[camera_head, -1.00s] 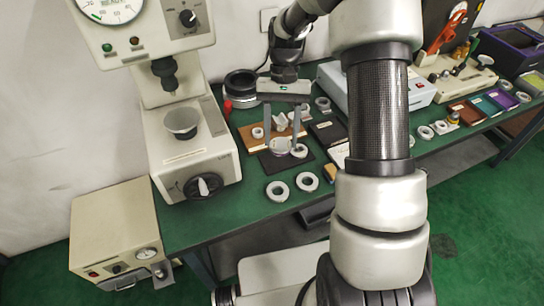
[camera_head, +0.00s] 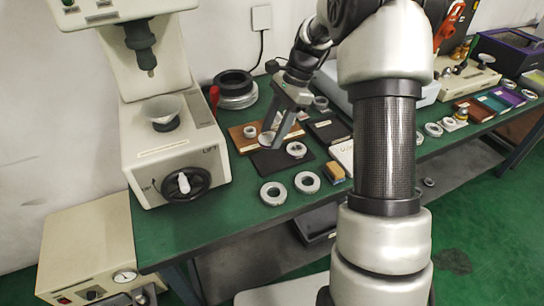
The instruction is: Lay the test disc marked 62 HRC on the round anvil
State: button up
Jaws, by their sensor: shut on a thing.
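My gripper (camera_head: 276,141) is shut on a silvery test disc (camera_head: 266,139), tilted above the back of a black mat (camera_head: 268,163). Any marking on the disc is too small to read. The round anvil (camera_head: 161,108) is a grey, flared, flat-topped piece on the cream hardness tester (camera_head: 165,152) to the left. Its top looks bare, and a pointed indenter (camera_head: 149,68) hangs over it. The gripper and disc are to the right of the anvil, clearly apart from it.
A ring (camera_head: 296,149) lies on the mat; two rings (camera_head: 273,193) (camera_head: 307,182) lie in front. A brown board (camera_head: 240,138) lies behind the mat. A dark round stack (camera_head: 235,88) stands behind, right of the tester. Green bench (camera_head: 225,203) is clear at the front.

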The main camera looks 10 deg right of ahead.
notch_tip(320, 180, down, 7)
jog(key=shift+f+b, duration=0.1)
jog(key=shift+b, duration=0.6)
jog(key=shift+f, duration=0.1)
jog(key=o, duration=1.4)
